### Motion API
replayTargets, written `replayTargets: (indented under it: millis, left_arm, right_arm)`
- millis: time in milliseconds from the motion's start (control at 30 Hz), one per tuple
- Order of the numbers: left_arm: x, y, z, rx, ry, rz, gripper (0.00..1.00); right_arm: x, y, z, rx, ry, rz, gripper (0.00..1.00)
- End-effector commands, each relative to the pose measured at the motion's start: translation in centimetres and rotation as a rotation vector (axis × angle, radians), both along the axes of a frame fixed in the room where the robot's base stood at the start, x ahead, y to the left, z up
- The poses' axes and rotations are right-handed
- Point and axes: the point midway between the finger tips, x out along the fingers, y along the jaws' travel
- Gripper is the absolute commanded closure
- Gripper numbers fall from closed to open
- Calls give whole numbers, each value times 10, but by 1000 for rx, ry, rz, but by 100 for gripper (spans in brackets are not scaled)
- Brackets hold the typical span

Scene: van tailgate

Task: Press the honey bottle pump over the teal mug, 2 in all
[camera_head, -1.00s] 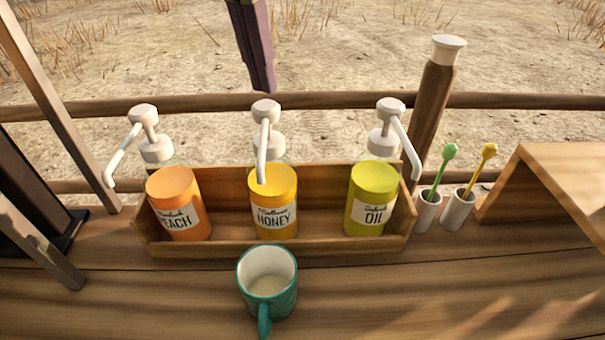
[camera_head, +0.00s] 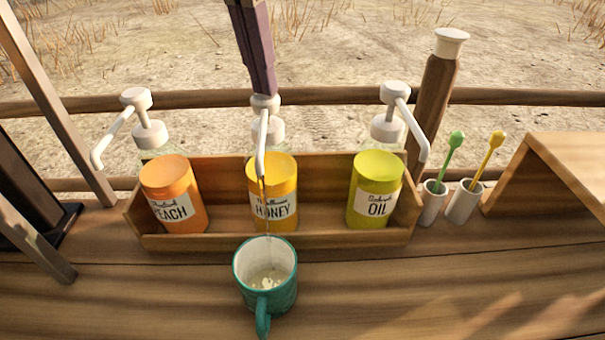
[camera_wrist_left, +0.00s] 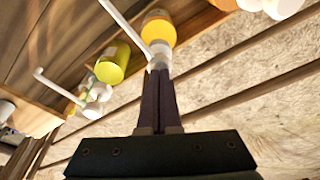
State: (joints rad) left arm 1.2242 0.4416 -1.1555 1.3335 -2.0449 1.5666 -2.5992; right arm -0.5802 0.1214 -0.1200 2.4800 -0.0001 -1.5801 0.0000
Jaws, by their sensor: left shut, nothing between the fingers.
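The honey bottle (camera_head: 284,180), yellow with a white pump (camera_head: 267,128), stands in the middle of a wooden rack. My left gripper (camera_head: 263,91) comes down from above, closed and empty, its fingertips at the top of the pump head. In the left wrist view its fingers (camera_wrist_left: 159,75) meet the white pump by the honey bottle (camera_wrist_left: 158,27). A thin stream runs from the nozzle down into the teal mug (camera_head: 281,296), which stands in front of the rack with its handle towards me. Some pale liquid shows inside the mug. My right gripper is not in view.
A peach bottle (camera_head: 172,181) stands left and an oil bottle (camera_head: 378,180) right in the rack (camera_head: 330,238). Two white cups (camera_head: 465,205) with green and yellow sticks, a brown pepper-mill-like post (camera_head: 436,90) and a wooden box (camera_head: 565,165) are at right. The front tabletop is mostly clear.

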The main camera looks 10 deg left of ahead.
Motion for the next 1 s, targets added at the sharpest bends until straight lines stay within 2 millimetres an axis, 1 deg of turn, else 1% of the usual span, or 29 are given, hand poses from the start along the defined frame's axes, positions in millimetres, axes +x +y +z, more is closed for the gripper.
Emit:
replayTargets:
  millis: [33, 67, 333, 767, 1000]
  left_arm:
    - [0, 1, -5, 2, 1, 1, 100]
    - [0, 1, -6, 2, 1, 1, 100]
    - [0, 1, -3, 3, 1, 2, 100]
    - [0, 1, 23, 3, 2, 0, 100]
    - [0, 1, 24, 2, 1, 0, 100]
  right_arm:
    - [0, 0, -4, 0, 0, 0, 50]
    - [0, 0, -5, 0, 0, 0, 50]
    - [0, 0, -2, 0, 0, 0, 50]
    - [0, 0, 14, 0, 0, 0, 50]
    - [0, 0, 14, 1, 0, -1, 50]
